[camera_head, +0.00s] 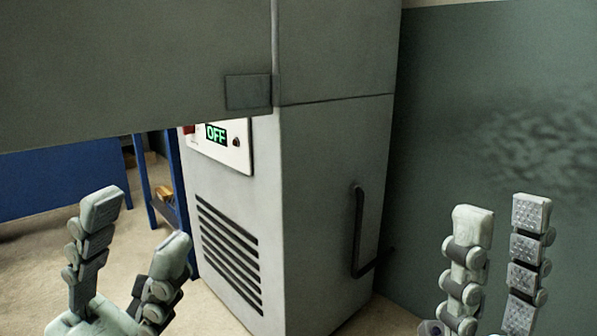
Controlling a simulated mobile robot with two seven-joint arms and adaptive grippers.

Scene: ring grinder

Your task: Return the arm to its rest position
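My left gripper (136,228) is at the lower left, its two jointed grey fingers pointing up and spread apart, with nothing between them. My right gripper (502,222) is at the lower right, its two fingers apart and nothing between them. Both grippers are in front of a tall grey machine cabinet (325,190) and touch nothing that I can see. Most of both arms is out of the picture.
A large grey door or panel (130,70) of the machine juts across the upper left. A white control panel (220,145) reads OFF. The cabinet has a dark vent (230,255) and a bent handle (358,235). A blue table (60,180) stands behind. A green wall (480,120) is at the right.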

